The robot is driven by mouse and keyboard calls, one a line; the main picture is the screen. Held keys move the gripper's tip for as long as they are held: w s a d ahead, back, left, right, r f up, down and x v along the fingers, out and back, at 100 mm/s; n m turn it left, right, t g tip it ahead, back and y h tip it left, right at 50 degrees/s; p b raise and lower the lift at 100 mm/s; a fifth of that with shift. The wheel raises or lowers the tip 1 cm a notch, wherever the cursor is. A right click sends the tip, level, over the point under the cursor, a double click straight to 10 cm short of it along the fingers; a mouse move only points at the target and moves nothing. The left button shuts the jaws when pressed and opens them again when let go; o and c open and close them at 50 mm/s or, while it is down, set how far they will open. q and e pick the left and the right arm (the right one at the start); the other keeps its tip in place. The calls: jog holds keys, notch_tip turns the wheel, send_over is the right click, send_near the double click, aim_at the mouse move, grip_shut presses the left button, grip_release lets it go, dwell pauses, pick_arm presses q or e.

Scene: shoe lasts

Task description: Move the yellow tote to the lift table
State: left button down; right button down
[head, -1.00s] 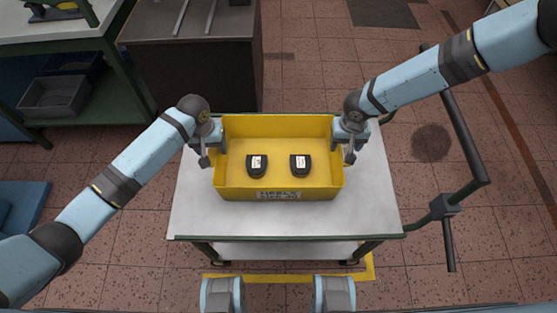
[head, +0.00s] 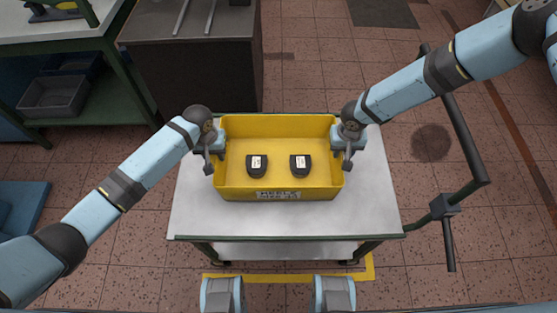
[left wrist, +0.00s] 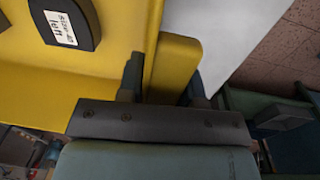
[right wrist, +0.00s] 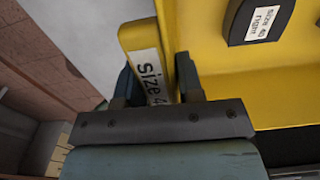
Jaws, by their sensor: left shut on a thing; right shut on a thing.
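The yellow tote (head: 280,181) is over the white-topped table in the middle of the head view, with a label on its front wall. Two black heel-shaped pieces with white labels lie inside it, one left (head: 256,166) and one right (head: 300,165). My left gripper (head: 208,160) is shut on the tote's left wall; its fingers straddle the yellow rim in the left wrist view (left wrist: 160,80). My right gripper (head: 347,158) is shut on the right wall; in the right wrist view (right wrist: 160,85) its fingers straddle that rim beside a "Size" label. I cannot tell whether the tote's base touches the tabletop.
The white table (head: 285,222) has bare top in front of the tote and at both sides. A dark cabinet (head: 192,75) stands behind left. A green bench with grey bins (head: 55,97) is at far left. A dark bar handle (head: 460,130) rises at right.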

pick_arm(q)
jog(key=shift+r, duration=0.1)
pick_arm(e)
jog(key=shift+r, duration=0.1)
